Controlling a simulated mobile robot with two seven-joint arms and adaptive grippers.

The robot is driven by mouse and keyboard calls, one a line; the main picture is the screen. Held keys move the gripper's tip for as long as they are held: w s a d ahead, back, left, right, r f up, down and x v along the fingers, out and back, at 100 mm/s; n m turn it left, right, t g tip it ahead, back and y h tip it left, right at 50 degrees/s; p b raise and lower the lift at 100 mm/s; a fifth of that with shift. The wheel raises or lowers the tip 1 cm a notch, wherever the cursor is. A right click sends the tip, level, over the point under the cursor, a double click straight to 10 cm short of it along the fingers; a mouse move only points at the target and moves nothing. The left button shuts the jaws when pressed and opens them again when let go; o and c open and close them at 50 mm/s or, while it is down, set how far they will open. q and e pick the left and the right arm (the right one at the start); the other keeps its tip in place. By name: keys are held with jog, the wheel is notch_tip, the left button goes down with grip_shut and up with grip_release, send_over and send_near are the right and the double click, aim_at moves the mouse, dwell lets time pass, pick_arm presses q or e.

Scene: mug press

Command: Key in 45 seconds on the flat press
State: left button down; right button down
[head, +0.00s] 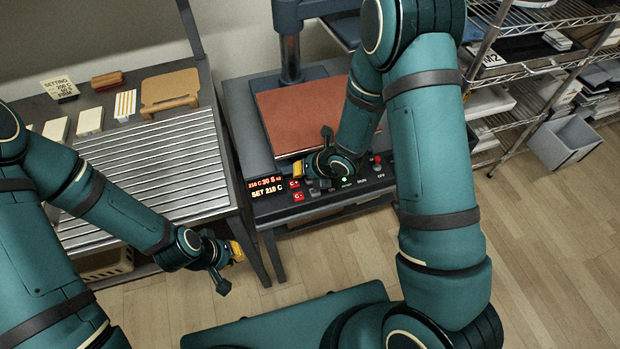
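The flat press (290,175) stands at the centre, with a brown-red platen (285,125). Its front control panel (375,182) has a display (266,187) with a top line that seems to read 210 C and 30 S, and a lower line SET 210 C. Red buttons (298,196) sit beside the display, and a green light is lit farther right. My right gripper (313,171) is low over the panel, just right of the display; its fingertips are mostly hidden. My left gripper (238,251) hangs over the floor, left of the press, apart from everything; its finger gap is unclear.
A slatted metal table (150,180) at left holds a tan board (170,92), a brown block (107,80), pale blocks and a setting card (59,87). A wire shelf (520,70) and a grey bin (566,143) stand at right. Wooden floor is clear in front.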

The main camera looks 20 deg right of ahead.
aim_at(304, 180)
jog(key=shift+f+b, duration=0.5)
jog(key=shift+b, duration=0.05)
dwell(0.6)
jog(key=shift+r, duration=0.1)
jog(key=shift+r+p, duration=0.45)
jog(key=shift+r, duration=0.4)
notch_tip(304, 180, up, 5)
jog(key=p, duration=0.2)
jog(key=shift+p, duration=0.4)
dwell(1.7)
